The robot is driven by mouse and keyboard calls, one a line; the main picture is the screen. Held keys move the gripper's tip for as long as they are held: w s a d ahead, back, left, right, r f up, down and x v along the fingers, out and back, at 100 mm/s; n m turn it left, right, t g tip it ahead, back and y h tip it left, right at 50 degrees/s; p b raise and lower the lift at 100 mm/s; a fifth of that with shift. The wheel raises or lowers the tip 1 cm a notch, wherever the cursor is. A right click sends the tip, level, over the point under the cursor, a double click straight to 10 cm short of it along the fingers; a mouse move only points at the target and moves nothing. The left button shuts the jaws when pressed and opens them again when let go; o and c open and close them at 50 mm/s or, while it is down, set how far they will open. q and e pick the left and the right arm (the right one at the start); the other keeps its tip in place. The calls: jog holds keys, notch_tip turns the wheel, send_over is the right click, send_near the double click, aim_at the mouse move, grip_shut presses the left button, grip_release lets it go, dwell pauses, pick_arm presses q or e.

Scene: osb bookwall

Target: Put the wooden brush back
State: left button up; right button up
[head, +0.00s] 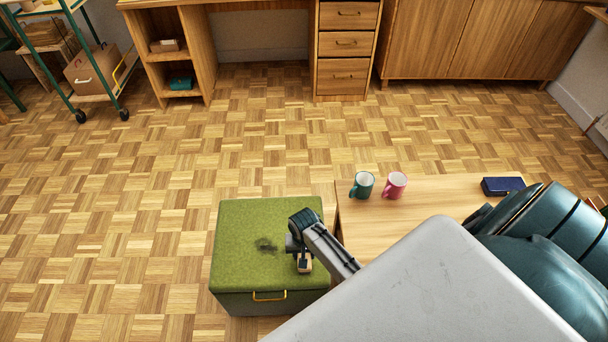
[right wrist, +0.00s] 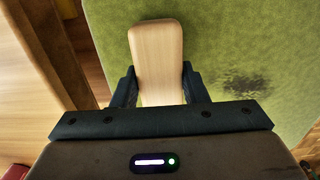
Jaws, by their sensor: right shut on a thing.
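The wooden brush (right wrist: 157,48) shows in the right wrist view as a pale, rounded wooden block. My right gripper (right wrist: 158,84) is shut on it, with one finger at each side. In the head view the brush (head: 305,265) is small and partly covered by my right gripper (head: 303,255), over the right part of the green ottoman (head: 240,228). I cannot tell whether the brush touches the ottoman's top. Its bristles are hidden. A dark smudge (head: 266,244) lies on the green top, left of the brush. My left gripper is not in view.
A wooden table (head: 425,190) stands right of the ottoman, with a teal mug (head: 362,186), a pink mug (head: 395,186) and a dark blue book (head: 502,186). My arm covers much of it. The parquet floor (head: 150,200) is clear. A trolley (head: 95,60) stands back left.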

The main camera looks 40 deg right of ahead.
jog(key=shift+f, duration=0.1)
jog(key=o, duration=1)
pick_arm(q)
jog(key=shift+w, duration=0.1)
pick_arm(e)
jog(key=shift+o, duration=0.2)
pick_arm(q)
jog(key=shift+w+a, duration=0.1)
pick_arm(e)
jog(key=shift+r, duration=0.2)
pick_arm(q)
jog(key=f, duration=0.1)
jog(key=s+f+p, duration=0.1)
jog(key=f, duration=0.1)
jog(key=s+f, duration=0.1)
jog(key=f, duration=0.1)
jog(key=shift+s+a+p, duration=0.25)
jog(key=shift+p, duration=0.15)
pick_arm(e)
notch_tip(320, 180, up, 12)
jog(key=shift+f, duration=0.1)
